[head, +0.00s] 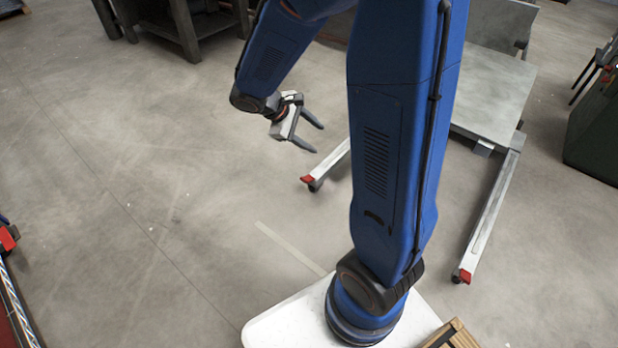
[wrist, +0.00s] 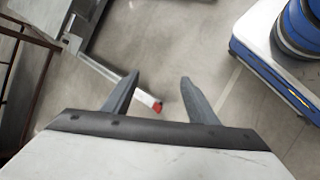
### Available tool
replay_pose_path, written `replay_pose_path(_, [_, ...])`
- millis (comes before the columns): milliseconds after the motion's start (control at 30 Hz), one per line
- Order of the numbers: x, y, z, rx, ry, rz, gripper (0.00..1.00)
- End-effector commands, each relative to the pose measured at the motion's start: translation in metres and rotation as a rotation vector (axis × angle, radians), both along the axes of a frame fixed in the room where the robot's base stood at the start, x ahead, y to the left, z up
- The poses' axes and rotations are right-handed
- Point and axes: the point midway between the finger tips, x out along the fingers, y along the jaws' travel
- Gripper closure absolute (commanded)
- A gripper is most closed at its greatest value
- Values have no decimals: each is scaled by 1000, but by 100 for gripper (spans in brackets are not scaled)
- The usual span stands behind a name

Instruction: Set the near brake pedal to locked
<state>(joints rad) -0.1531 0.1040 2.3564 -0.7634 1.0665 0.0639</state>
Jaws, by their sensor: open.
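Two red brake pedals sit on casters at the ends of the grey cart's long legs. One red pedal (head: 307,179) is on the left leg, and the other red pedal (head: 464,275) is on the right leg, lower in the picture. My gripper (head: 318,139) is open and empty, in the air just above the left pedal in the picture and apart from it. In the wrist view one red pedal (wrist: 157,107) shows between the open fingers (wrist: 160,76), beyond them. The pedals are too small to tell whether they are up or down.
The grey cart (head: 492,95) stands behind my arm, which hides part of it. A dark table (head: 188,30) is at the top left. A green bin (head: 597,135) is at the right edge. A wooden crate (head: 452,335) is at the bottom.

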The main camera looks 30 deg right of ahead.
Motion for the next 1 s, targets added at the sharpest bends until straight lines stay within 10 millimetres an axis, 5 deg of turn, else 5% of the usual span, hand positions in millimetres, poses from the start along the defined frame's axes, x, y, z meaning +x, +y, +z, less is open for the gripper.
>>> replay_pose_path(567, [90, -2, -120, -266, 279, 326, 47])
replay_pose_path(1000, [138, 12, -242, -426, 466, 618, 47])
